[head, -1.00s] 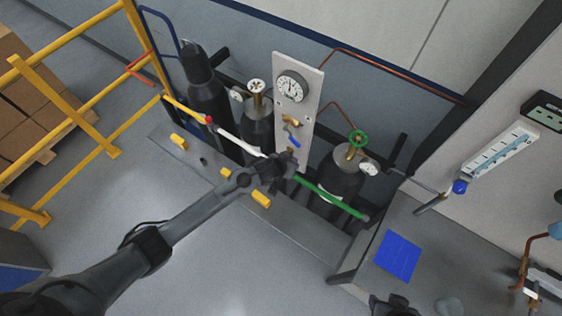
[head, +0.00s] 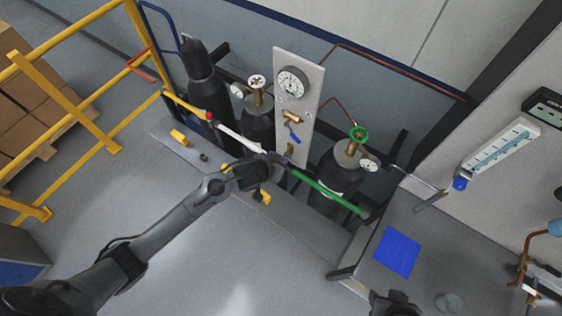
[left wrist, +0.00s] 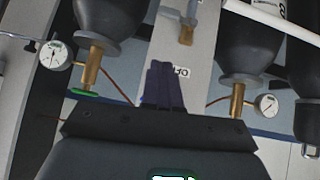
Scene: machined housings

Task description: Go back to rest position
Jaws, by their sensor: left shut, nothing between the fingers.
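My left gripper (head: 275,158) is shut and empty, in front of the gas cylinder rack in the head view. In the left wrist view its fingers (left wrist: 162,85) are together with nothing between them. They point toward the pale regulator panel (left wrist: 182,50). A dark piece at the bottom of the head view (head: 390,303) may be part of my right arm; its fingers are not clearly visible.
Dark gas cylinders (head: 205,85) stand behind a striped bar, whose green part (head: 325,188) runs right of my left gripper. A gauge panel (head: 298,110) rises behind. A yellow railing (head: 60,90) stands left. A bench with a blue mat (head: 397,251) is right. Open floor lies in front.

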